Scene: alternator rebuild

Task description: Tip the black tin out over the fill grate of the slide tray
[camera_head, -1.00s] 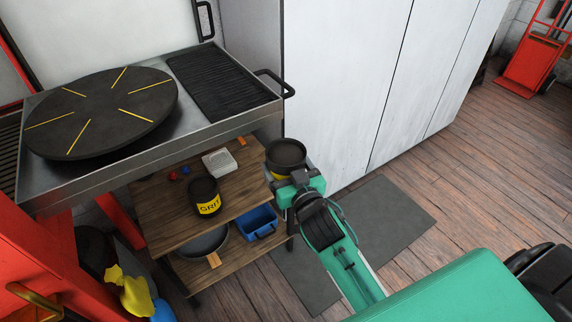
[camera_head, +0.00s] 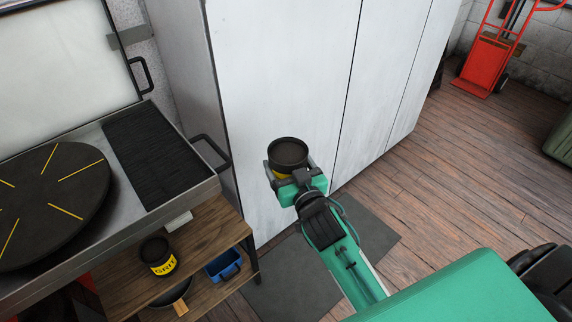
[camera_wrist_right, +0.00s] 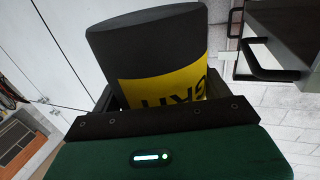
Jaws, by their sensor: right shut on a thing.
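My right gripper (camera_head: 292,178) is shut on a black tin (camera_head: 288,151) with a yellow band and holds it upright, in front of the white cabinet. The tin also shows large in the right wrist view (camera_wrist_right: 150,50), with part of its lettering visible. The head view looks into its dark top; its contents cannot be told. The metal slide tray (camera_head: 192,197) is at the left, with the tin to the right of its edge. The black ribbed fill grate (camera_head: 150,155) lies in the tray's right part. My left gripper is not in view.
A black disc with yellow lines (camera_head: 50,200) lies in the tray. A black handle (camera_head: 211,150) sticks out from the tray's right end. Below, a wooden shelf unit (camera_head: 212,225) holds a second tin marked GRIT (camera_head: 158,256) and a blue bin (camera_head: 222,266). A white cabinet (camera_head: 280,70) stands behind.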

